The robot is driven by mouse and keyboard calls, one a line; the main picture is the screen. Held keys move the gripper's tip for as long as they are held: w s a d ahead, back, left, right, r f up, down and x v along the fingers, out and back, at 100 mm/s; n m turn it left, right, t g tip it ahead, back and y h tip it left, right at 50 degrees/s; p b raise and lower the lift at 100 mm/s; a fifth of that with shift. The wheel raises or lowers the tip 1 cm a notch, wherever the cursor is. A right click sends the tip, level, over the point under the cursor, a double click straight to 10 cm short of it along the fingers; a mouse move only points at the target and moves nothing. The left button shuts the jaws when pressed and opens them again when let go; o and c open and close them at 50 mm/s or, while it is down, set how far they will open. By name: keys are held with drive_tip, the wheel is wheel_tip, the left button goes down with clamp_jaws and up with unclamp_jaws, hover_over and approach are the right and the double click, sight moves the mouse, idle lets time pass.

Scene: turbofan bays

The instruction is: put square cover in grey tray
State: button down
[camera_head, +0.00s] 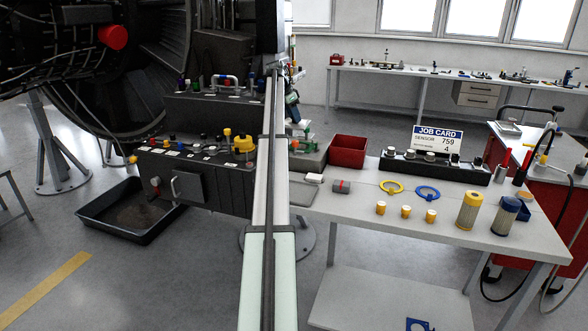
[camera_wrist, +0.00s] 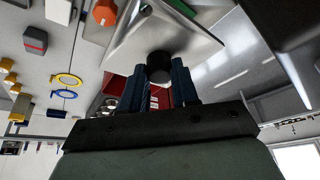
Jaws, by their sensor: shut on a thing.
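In the wrist view, my gripper (camera_wrist: 160,88) has its two blue fingers shut on the black knob of a square cover (camera_wrist: 195,45). The cover is a pale metallic plate. In the head view, my pale arm hides most of the gripper and I cannot make out the cover. A grey, low shape that looks like the grey tray (camera_head: 312,161) is partly hidden behind my arm, left of the red bin. Green and orange pieces show at its back edge. I cannot tell how high the cover is above it.
A red bin (camera_head: 347,151) stands on the bench (camera_head: 460,228). Also there are a white block (camera_head: 315,178), a grey block with a red stripe (camera_head: 341,187), yellow (camera_head: 391,187) and blue rings (camera_head: 427,193), yellow-topped caps and filter cylinders. Engine parts crowd the left.

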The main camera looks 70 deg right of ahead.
drive_tip(key=s+a+f, duration=0.2)
drive_tip(key=a, duration=0.7)
drive_tip(key=s+a+f, duration=0.2)
drive_tip(key=s+a, duration=0.1)
drive_tip(key=a, duration=0.5)
drive_tip(key=s+a+f, duration=0.2)
drive_tip(key=a+f, duration=0.1)
drive_tip(key=a, duration=0.6)
drive_tip(key=shift+d+f, duration=0.15)
drive_tip(key=shift+f, duration=4.35)
drive_tip(key=shift+f, duration=0.1)
drive_tip(key=c, duration=0.8)
unclamp_jaws()
drive_tip(key=shift+c, duration=0.2)
